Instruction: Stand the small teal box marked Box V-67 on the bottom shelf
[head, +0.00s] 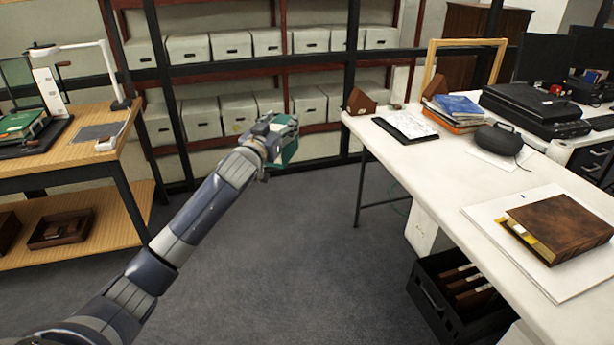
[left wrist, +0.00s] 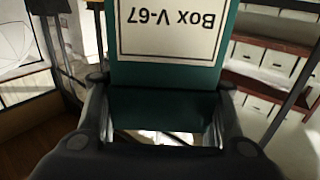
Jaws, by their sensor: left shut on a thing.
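The small teal box (head: 284,146) is held in the air by my left gripper (head: 272,137), between the wooden bench and the white table, with the shelving behind it. In the left wrist view the teal box (left wrist: 165,110) fills the middle, and its white label reading "Box V-67" shows upside down. My left gripper (left wrist: 160,120) is shut on it, one finger at each side. The shelving (head: 205,140) at the back has rows of pale boxes on its shelves. My arm and the box hide a little of the lower part. My right gripper is not in view.
A white table (head: 375,138) stands at the right, with a wooden house-shaped block (head: 361,102), books and a brown box (head: 565,227) on it. A black crate (head: 452,300) is under it. A wooden bench (head: 85,150) stands at the left. The grey floor between is clear.

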